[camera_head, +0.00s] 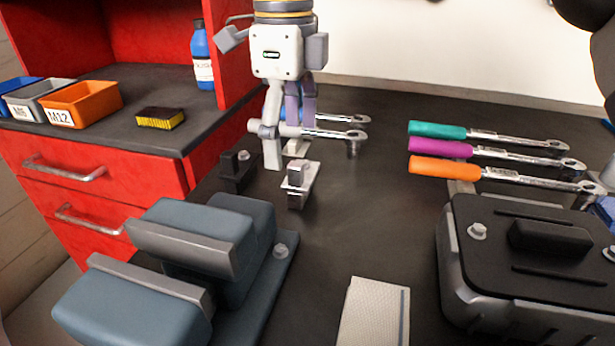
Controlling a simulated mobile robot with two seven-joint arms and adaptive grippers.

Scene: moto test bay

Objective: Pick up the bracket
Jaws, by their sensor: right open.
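A small silver metal piece with a raised block (300,184) stands on the dark bench just in front of my right gripper; it may be the bracket. A small black block with a bolt (237,172) stands to its left, and I cannot tell for sure which one is the bracket. My right gripper (284,158) points down over the bench, open and with nothing seen in it. Its fingertips are behind and slightly left of the silver piece, apart from it as far as I can see. My left gripper is not in view.
A blue-grey vise (205,240) stands at front left. Wrenches with teal (437,130), purple (440,147) and orange (445,169) handles lie at right, behind a black-topped case (530,260). Another wrench (340,120) lies behind my gripper. The middle of the bench is clear.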

